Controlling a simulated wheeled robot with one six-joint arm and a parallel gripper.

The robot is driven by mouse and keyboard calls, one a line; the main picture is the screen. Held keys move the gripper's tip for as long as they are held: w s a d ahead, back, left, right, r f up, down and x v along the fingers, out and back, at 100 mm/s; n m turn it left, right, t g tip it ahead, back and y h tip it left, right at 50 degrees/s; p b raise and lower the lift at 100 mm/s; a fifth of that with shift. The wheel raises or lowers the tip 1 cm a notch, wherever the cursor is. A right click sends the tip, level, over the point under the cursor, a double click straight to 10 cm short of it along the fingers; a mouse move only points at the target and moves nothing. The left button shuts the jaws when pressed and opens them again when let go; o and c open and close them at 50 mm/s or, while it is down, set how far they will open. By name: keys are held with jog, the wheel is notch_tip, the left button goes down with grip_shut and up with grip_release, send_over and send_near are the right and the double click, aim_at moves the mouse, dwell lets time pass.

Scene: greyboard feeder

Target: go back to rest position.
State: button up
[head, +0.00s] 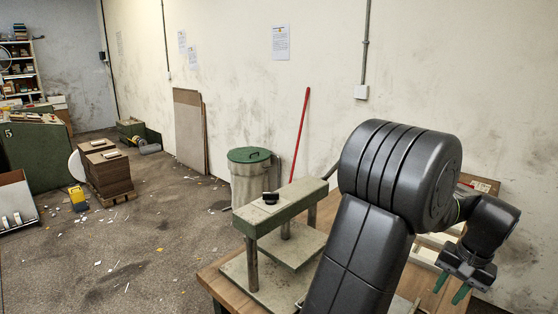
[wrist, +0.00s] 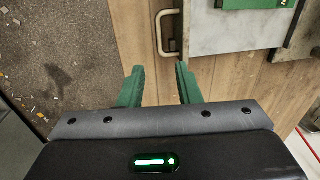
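My gripper (head: 448,294) is at the lower right in the head view, at the end of my dark grey arm, with its two green fingers pointing down. In the wrist view my gripper (wrist: 160,72) shows its fingers apart with nothing between them. Beyond the fingertips lie the wooden tabletop (wrist: 136,40) and a metal handle (wrist: 158,40) on a grey plate (wrist: 215,35). The fingers appear clear of the handle; the exact height is hard to tell. My arm hides much of the table in the head view.
Board stacks (head: 108,172) stand at the left. The floor between has scattered scraps.

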jog(key=f, duration=0.6)
jog(key=w+a+f, duration=0.1)
jog(key=f, duration=0.2)
jog(key=shift+w+a+f+p, duration=0.1)
jog(key=shift+f+p, duration=0.1)
jog(key=shift+p, duration=0.1)
jog(key=shift+w+a, duration=0.1)
jog(key=shift+w, duration=0.1)
